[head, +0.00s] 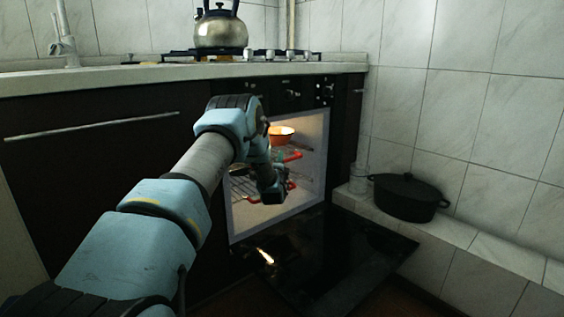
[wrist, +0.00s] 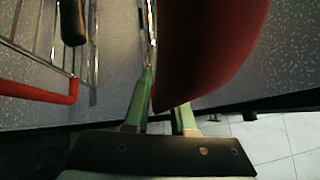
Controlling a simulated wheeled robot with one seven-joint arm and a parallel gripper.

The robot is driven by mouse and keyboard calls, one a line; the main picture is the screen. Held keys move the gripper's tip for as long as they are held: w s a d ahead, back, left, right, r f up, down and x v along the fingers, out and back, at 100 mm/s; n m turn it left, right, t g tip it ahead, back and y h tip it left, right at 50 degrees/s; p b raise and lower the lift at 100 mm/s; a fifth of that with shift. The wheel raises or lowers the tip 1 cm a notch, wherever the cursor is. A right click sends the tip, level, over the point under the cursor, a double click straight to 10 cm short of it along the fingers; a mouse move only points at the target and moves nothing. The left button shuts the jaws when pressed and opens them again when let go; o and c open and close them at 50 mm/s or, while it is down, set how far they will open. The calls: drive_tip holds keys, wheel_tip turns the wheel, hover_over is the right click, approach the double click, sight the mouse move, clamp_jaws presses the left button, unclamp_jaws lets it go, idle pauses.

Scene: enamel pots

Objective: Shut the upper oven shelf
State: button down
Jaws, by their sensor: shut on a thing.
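The oven (head: 318,190) is open and lit. The upper oven shelf (head: 290,155), with a red front bar, sticks out a little and bears an orange-red pot (head: 282,130). In the wrist view the shelf (wrist: 151,25) shows nearly edge-on as a thin wire line, running down to my fingers. The red pot (wrist: 210,45) fills the upper middle close by. My gripper (wrist: 166,105) has its green fingers on both sides of the shelf's front edge and is shut on it; the grip itself is partly hidden. In the head view my wrist hides the fingers.
A lower rack with a red front bar (wrist: 40,90) lies beside my gripper, with a dark handle (wrist: 71,22) over it. The oven door (head: 345,260) hangs open, low in front. A black lidded pot (head: 407,197) stands on the ledge at right. A kettle (head: 220,27) is on the hob.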

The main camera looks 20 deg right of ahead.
sight(276, 156)
drive_tip(key=w, duration=0.1)
drive_tip(key=w+a+b, duration=0.1)
drive_tip(key=shift+w+r, duration=0.15)
drive_tip(key=shift+w, duration=0.25)
drive_tip(key=shift+w+a+r, duration=0.2)
drive_tip(key=shift+w+a, duration=0.05)
drive_tip(key=c, duration=0.8)
unclamp_jaws()
drive_tip(key=shift+f, duration=0.2)
drive_tip(key=p+v, duration=0.3)
drive_tip(key=v, duration=0.7)
drive_tip(key=shift+s+a, duration=0.2)
drive_tip(key=shift+s, duration=0.15)
